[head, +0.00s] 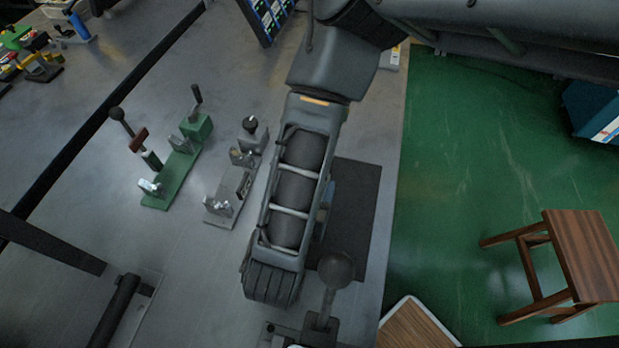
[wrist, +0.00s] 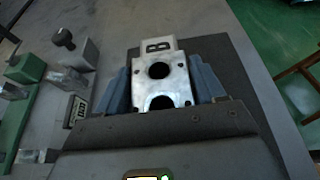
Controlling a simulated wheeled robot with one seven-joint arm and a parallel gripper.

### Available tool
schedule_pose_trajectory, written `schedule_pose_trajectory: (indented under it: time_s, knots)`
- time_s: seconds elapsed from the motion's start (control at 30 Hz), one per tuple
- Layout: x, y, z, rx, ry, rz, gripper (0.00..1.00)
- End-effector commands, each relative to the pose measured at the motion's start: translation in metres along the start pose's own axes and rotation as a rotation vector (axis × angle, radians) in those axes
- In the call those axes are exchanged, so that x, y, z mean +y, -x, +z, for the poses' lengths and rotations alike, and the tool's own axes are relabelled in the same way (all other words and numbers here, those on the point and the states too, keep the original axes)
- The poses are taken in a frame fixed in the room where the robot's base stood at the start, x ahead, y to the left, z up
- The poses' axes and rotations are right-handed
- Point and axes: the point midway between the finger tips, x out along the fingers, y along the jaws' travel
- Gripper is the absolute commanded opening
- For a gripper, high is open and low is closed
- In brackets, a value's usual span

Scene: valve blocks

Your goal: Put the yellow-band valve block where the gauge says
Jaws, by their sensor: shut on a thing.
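In the wrist view a silver metal valve block (wrist: 176,88) with two dark round bores sits between the blue-grey fingers of my gripper (wrist: 161,78). My gripper is shut on it. In the head view my arm hides the block and most of my gripper. I cannot make out a gauge reading.
Left of my arm stand a green clamp fixture (head: 180,172) and a grey one (head: 232,188). A black ball-topped lever (head: 335,270) stands near the front. A wooden stool (head: 580,245) is on the green floor, beyond the bench's right edge. Small coloured items (head: 35,50) lie far left.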

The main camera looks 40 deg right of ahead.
Motion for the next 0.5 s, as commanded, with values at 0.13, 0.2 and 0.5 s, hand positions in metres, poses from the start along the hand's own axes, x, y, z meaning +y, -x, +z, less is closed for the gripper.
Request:
schedule_pose_trajectory:
  time_s: [0.13, 0.2, 0.5]
  knots:
    - [0.0009, -0.0006, 0.0014, -0.005, -0.002, 0.001, 0.00]
    - [0.0009, -0.0006, 0.0014, -0.005, -0.002, 0.001, 0.00]
    - [0.0003, -0.0009, -0.0015, -0.001, -0.001, 0.000, 0.83]
